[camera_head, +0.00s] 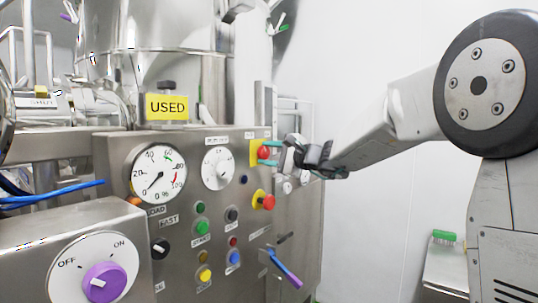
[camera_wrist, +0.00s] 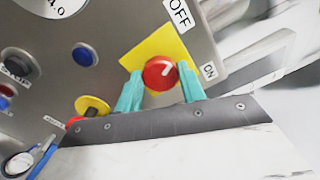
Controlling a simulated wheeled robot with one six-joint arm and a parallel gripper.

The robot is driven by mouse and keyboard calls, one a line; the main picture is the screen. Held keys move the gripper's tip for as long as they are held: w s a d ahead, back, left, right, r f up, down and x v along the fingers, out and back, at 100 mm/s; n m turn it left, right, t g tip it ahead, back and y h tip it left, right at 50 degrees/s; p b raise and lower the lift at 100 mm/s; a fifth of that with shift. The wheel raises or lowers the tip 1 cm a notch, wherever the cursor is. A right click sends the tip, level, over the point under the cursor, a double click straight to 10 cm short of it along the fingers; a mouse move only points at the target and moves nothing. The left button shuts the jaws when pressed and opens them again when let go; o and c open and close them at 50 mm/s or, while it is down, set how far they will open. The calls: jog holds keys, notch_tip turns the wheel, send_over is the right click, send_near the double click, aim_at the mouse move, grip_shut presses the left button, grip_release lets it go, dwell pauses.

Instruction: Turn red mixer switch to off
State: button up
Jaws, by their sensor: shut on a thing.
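The red mixer switch (camera_head: 264,152) is a round red knob on a yellow plate at the upper right of the steel control panel. In the wrist view the red knob (camera_wrist: 160,73) carries a white pointer mark tilted toward the upper right, with an OFF label (camera_wrist: 180,14) above and an ON label (camera_wrist: 210,71) to the right. My gripper (camera_head: 268,153) reaches in from the right. Its teal fingers (camera_wrist: 159,88) are shut on the red knob, one on each side.
Below the switch is a red emergency-type button (camera_head: 267,202) on yellow. The panel (camera_head: 120,160) also has dials and several coloured buttons. A purple ON/OFF knob (camera_head: 104,283) is at front left. A purple-handled lever (camera_head: 285,270) sticks out low on the panel.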

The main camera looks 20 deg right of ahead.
jog(key=shift+f+n, duration=0.1)
jog(key=shift+n, duration=2.1)
jog(key=o, duration=1)
jog(key=shift+c, duration=0.2)
jog(key=v, duration=0.7)
jog(key=shift+s+d, duration=0.25)
jog(key=shift+s, duration=0.05)
